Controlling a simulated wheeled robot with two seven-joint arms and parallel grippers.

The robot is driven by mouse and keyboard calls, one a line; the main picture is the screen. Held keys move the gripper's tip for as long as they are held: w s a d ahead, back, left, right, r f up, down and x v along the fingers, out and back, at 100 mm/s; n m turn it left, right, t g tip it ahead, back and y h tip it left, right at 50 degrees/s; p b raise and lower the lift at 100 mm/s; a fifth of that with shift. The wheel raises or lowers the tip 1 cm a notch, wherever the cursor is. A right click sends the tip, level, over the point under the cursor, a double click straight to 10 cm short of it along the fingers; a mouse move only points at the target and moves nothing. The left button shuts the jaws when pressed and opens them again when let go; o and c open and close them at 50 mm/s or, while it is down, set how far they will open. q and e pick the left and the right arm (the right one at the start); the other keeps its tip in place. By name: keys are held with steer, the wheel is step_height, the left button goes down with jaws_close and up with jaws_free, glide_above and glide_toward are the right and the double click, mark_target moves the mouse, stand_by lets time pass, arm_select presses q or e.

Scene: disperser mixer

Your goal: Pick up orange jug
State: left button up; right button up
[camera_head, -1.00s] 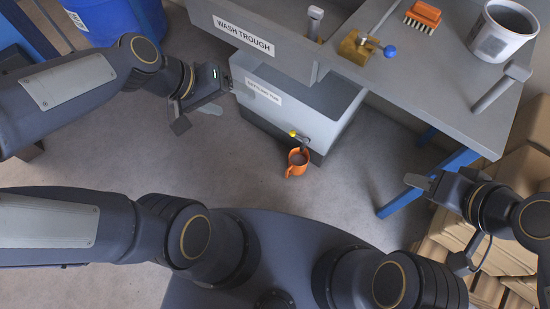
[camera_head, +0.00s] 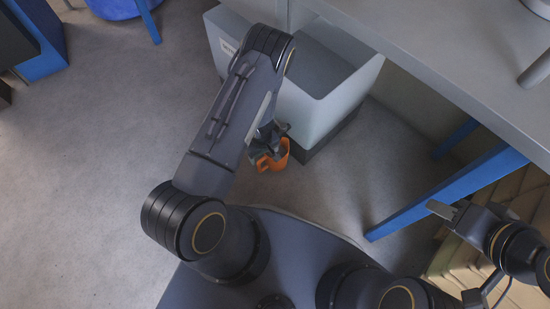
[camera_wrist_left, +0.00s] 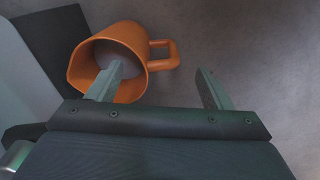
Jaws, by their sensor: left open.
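The orange jug (camera_head: 272,161) is on the floor beside the foot of the grey trough, partly covered by my left gripper (camera_head: 262,145) in the head view. In the left wrist view the jug (camera_wrist_left: 130,43) shows its open mouth with pale grey inside, and its handle points right. My left gripper (camera_wrist_left: 160,88) is open there. One finger overlaps the jug's mouth and the other is right of the jug, with the handle ahead between them. I cannot tell whether a finger touches it. My right gripper (camera_head: 445,211) is far to the right, away from the jug.
The grey trough (camera_head: 335,85) stands just behind the jug. A grey worktop (camera_head: 440,50) and its blue leg (camera_head: 450,195) are to the right. Boxes (camera_head: 525,195) lie at the far right. Bare floor (camera_head: 100,150) is clear on the left.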

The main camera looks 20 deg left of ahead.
mark_target(263, 160)
arm_select(q)
steer(key=f+b, duration=0.1)
steer(key=f, duration=0.2)
steer(key=f+b, duration=0.3)
steer(key=f, duration=0.2)
steer(key=shift+w+a+f, duration=0.15)
steer(key=shift+a+f, duration=0.2)
steer(key=shift+a, duration=0.05)
steer(key=c, duration=1.6)
